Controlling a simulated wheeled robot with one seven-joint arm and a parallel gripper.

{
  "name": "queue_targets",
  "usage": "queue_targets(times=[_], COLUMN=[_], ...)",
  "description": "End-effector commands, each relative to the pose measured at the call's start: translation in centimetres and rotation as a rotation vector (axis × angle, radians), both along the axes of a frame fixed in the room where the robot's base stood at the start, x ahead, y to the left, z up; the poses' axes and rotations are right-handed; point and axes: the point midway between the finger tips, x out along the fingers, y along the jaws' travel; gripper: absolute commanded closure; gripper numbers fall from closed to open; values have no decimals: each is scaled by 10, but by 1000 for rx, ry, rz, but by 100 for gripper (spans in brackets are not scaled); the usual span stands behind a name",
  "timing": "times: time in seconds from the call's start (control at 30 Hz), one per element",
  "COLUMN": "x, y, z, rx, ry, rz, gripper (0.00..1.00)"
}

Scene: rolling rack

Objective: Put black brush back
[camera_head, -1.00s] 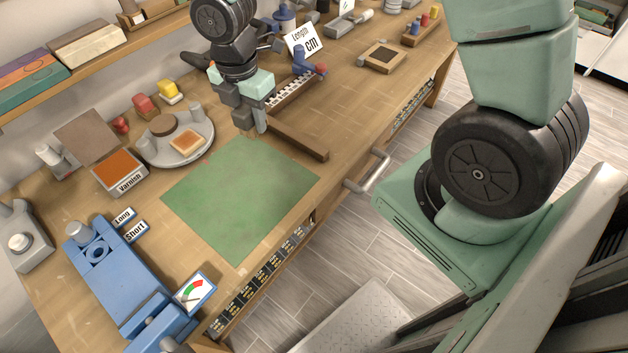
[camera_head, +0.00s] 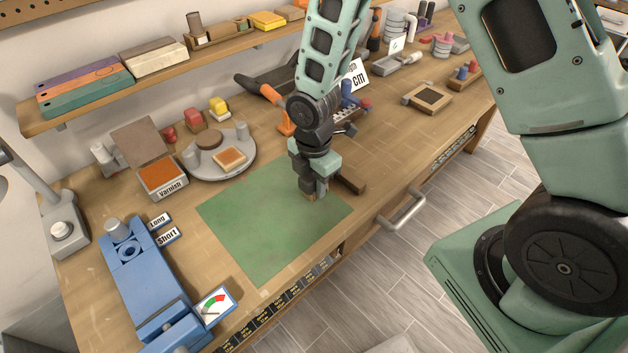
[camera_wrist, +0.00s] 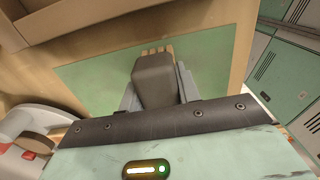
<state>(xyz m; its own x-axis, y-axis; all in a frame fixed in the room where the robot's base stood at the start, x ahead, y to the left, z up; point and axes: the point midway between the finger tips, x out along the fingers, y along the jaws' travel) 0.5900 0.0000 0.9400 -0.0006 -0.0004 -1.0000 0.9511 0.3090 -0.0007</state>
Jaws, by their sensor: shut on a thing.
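My gripper (camera_head: 312,190) is shut and points down above the right part of the green mat (camera_head: 255,235). Between its grey fingers, the wrist view shows a dark grey block (camera_wrist: 155,80) with several tan tips at its far end. It looks like the black brush, with the tips as bristles. I cannot tell whether the tips touch the mat.
The round grey tray (camera_head: 218,172), varnish box (camera_head: 163,180) and blue fixture (camera_head: 150,275) stand left of the mat. A sign and small tools stand further back. The mat's left part is clear.

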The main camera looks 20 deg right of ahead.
Motion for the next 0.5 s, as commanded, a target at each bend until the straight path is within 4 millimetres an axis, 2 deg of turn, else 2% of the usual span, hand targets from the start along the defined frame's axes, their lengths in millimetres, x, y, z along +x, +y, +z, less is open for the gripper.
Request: queue_targets(times=[0.4,0.43,0.5], x=[0,0,0], y=[0,0,0], z=[-7,-6,-6], rx=[0,0,0], ry=[-1,-1,-1], rz=[0,0,0], gripper=[92,62,46])
